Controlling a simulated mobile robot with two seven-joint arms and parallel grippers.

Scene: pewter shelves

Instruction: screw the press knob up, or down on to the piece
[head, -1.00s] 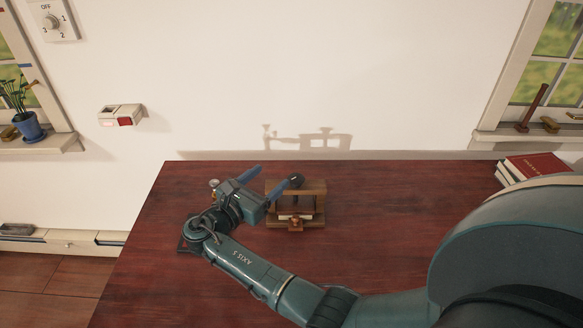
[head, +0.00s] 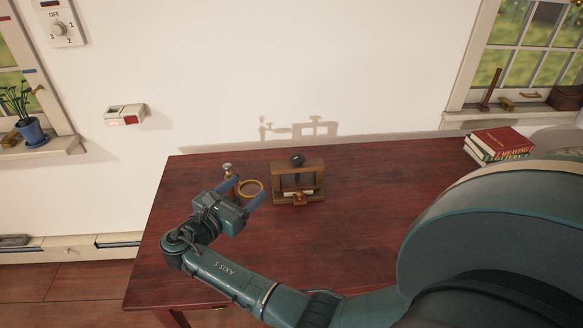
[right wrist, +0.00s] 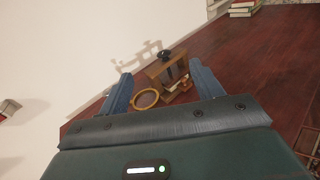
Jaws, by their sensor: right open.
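The press is a small brown wooden frame (head: 312,169) on the red-brown table, with a dark round press knob (head: 298,159) on top of its screw. A pale flat piece (head: 300,191) appears to lie low inside the frame. My right gripper (head: 252,186) is open and empty, left of the press and apart from it. In the right wrist view, the knob (right wrist: 164,54) and frame (right wrist: 158,70) show beyond and between the open fingers (right wrist: 160,70). My left gripper is not in view.
A brass ring (head: 261,184) and a small silver-topped stand (head: 227,168) are close to my right gripper, left of the press. Books (head: 500,143) lie at the table's back right. The table (head: 370,190) is clear right of the press.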

